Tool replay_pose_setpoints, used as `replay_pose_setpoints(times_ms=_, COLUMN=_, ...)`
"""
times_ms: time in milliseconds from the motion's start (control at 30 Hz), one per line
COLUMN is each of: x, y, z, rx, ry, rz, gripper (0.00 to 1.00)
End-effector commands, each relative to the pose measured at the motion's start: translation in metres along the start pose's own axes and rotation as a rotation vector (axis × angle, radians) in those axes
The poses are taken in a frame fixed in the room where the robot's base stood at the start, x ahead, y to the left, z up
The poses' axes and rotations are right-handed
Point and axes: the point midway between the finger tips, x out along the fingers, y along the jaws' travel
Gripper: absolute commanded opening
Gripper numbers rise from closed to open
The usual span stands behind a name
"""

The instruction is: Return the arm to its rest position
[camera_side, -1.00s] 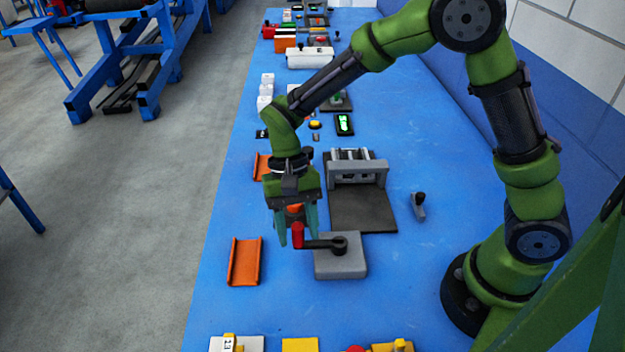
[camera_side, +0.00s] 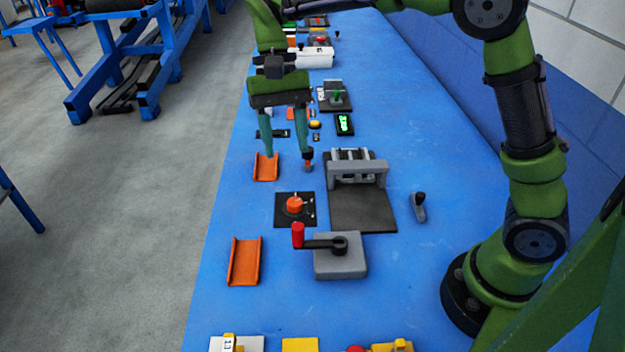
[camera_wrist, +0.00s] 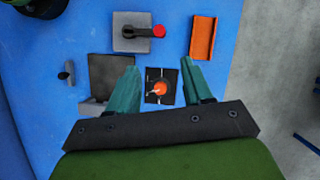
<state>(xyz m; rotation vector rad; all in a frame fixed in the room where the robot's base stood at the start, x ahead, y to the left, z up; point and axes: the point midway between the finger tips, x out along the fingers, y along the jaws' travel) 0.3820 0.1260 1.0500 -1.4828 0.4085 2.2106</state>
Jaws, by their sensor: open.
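My gripper (camera_side: 286,152) is open and empty, raised above the blue table, with its two teal fingers pointing down and apart. In the wrist view the fingers of my gripper (camera_wrist: 162,78) frame the orange knob (camera_wrist: 160,88) on its dark square plate, with clear height between them. In the side view the orange knob (camera_side: 295,204) stands on its plate below and nearer the camera than my fingertips. The grey block with a black crank and red handle (camera_side: 298,235) is nearer still; it also shows at the top of the wrist view (camera_wrist: 158,31).
Orange channels (camera_side: 245,262) (camera_side: 266,167) lie on the left part of the blue table (camera_side: 440,150). A grey fixture (camera_side: 357,172) on a dark plate and a small grey lever (camera_side: 419,206) stand to the right. More devices line the far end.

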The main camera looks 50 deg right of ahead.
Motion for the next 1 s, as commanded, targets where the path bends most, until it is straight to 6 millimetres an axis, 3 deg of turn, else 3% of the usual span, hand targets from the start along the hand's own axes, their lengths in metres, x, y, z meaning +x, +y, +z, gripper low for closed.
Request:
replay_pose_setpoints(times_ms=367, x=0.0, y=-0.001, z=-0.005, rx=-0.02, ry=0.025, rz=-0.004, gripper=0.5)
replay_pose_setpoints(times_ms=467, x=0.013, y=0.003, z=-0.013, rx=-0.058, ry=0.053, rz=0.0, gripper=0.5)
replay_pose_setpoints(times_ms=667, x=0.015, y=0.033, z=-0.003, rx=-0.173, ry=0.21, rz=-0.075, gripper=0.5)
replay_pose_setpoints(times_ms=1000, x=0.008, y=0.101, z=0.04, rx=-0.281, ry=0.567, rz=-0.256, gripper=0.5)
